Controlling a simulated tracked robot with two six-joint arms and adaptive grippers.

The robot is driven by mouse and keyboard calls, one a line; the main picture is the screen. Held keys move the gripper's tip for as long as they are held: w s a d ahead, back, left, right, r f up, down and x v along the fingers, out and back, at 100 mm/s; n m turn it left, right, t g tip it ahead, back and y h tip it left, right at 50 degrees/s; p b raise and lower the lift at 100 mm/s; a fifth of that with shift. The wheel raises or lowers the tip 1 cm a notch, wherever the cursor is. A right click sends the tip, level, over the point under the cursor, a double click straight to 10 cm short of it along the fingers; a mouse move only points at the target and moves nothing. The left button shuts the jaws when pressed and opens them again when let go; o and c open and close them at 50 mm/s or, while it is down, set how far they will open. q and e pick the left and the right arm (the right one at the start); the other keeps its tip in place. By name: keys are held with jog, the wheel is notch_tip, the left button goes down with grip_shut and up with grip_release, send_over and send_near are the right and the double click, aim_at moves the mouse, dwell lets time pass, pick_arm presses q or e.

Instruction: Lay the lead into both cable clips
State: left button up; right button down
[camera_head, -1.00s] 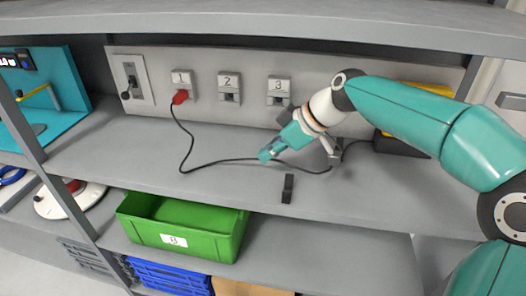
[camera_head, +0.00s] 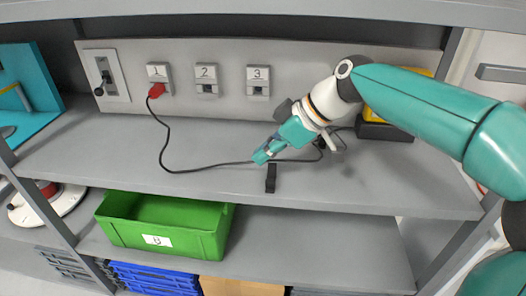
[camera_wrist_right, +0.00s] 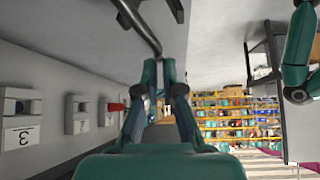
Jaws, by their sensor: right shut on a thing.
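The dark lead (camera_head: 190,170) runs from a red plug (camera_head: 156,90) in socket 1 across the grey shelf in the head view. My right gripper (camera_head: 262,157) is shut on the lead, low over the shelf; a dark strand, likely the lead, passes its fingertips (camera_wrist_right: 160,68) in the right wrist view. One black cable clip (camera_head: 271,178) stands just in front of the gripper, near the shelf's front edge; the lead lies behind it. A dark piece (camera_head: 320,143) on the lead behind my wrist may be the second clip; I cannot tell. My left gripper is out of view.
Sockets 2 (camera_head: 207,80) and 3 (camera_head: 258,81) are empty on the back panel. A black and yellow block (camera_head: 385,130) stands at the shelf's right. A green bin (camera_head: 165,227) sits on the lower shelf. The shelf's left middle is mostly clear.

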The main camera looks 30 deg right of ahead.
jog(key=shift+w+n+g+y, duration=0.15)
jog(key=shift+n+g+y, duration=0.2)
jog(key=shift+n, duration=0.35)
jog(key=shift+f, duration=0.15)
jog(key=shift+d+f, duration=0.1)
jog(key=shift+f, duration=0.1)
notch_tip(320, 180, down, 4)
jog(key=b, duration=0.4)
jog(key=shift+f, duration=0.1)
jog(key=c, duration=1.3)
grip_release()
